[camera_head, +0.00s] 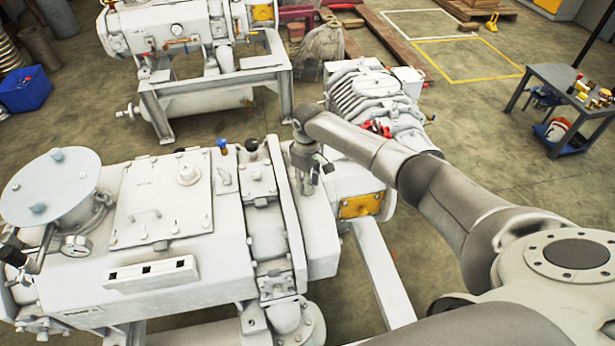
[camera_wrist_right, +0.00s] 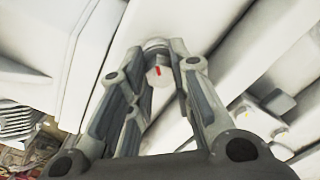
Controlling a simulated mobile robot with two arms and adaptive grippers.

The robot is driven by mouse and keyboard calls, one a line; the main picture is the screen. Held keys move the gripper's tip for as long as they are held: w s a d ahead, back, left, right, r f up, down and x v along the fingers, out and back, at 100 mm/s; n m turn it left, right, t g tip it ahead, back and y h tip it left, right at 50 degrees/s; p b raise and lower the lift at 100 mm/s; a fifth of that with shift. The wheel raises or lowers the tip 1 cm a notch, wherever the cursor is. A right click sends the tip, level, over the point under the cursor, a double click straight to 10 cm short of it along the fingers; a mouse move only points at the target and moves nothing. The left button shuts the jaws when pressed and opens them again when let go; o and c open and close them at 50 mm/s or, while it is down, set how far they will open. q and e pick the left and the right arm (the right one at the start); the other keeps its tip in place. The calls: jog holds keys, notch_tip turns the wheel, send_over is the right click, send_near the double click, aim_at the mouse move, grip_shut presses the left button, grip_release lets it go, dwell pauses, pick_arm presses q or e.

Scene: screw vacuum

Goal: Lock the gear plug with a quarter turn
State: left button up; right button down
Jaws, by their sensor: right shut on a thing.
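The gear plug (camera_wrist_right: 152,77) shows in the right wrist view as a small pale round piece with a red mark on its face. My right gripper (camera_wrist_right: 158,62) is shut on it, with one finger on each side. My left gripper is not in view.
A ribbed motor (camera_head: 372,90) stands just behind my right gripper. A second white pump (camera_head: 165,30) on a frame stands at the back left. A dark table (camera_head: 560,78) with small items is at the right.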

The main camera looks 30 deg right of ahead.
jog(key=shift+s+f, duration=0.1)
jog(key=c, duration=1.2)
grip_release()
notch_tip(320, 180, up, 12)
